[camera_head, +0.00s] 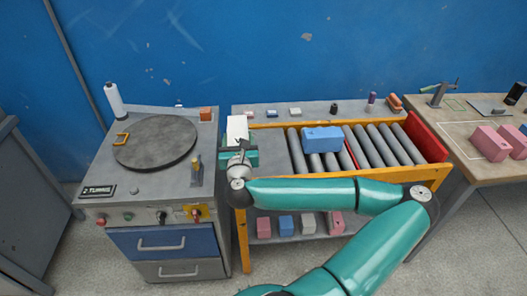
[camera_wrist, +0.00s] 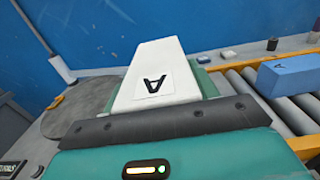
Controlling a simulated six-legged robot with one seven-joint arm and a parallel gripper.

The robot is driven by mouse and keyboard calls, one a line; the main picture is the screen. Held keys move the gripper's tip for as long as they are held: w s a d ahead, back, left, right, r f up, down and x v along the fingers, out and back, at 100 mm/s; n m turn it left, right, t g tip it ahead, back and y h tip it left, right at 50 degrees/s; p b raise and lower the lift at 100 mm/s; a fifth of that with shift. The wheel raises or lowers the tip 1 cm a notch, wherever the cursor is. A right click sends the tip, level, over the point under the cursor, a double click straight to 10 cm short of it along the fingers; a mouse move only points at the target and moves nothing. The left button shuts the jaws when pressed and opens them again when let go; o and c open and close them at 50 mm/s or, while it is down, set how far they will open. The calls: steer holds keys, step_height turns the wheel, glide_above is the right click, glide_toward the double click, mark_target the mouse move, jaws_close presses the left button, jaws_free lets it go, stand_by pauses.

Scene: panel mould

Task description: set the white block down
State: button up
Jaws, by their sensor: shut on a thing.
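The white block (camera_head: 237,128) is in my gripper (camera_head: 239,145) in the head view, above the left end of the roller table. In the wrist view the white block (camera_wrist: 158,75) shows a label with a black letter A, and its near end meets the dark edge of my gripper (camera_wrist: 160,122). My gripper is shut on it. A green surface shows just behind and beside the block in both views. I cannot tell whether the block touches anything below it.
A blue block (camera_head: 322,139) lies on the rollers (camera_head: 385,146) to the right. A round dark turntable (camera_head: 155,142) is on the grey cabinet to the left. Pink blocks (camera_head: 489,143) sit on the right-hand table. Several blocks stand on the shelf below. Small items line the back ledge (camera_head: 315,110).

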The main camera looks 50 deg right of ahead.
steer(key=shift+s+d, duration=0.3)
steer(key=shift+d, duration=0.35)
steer(key=w+d+f, duration=0.1)
steer(key=d+f, duration=0.2)
steer(key=d, duration=0.1)
steer(key=w+d+f, duration=0.1)
steer(key=d+f, duration=0.2)
steer(key=d, duration=0.1)
steer(key=w+d+f, duration=0.1)
steer(key=d+f, duration=0.2)
steer(key=d, duration=0.1)
steer(key=shift+d+f, duration=0.2)
steer(key=shift+f, duration=0.05)
steer(key=shift+d+f, duration=0.1)
steer(key=shift+f, duration=1.55)
steer(key=shift+f, duration=0.1)
steer(key=o, duration=1.4)
steer(key=shift+f, duration=0.1)
steer(key=shift+o, duration=0.2)
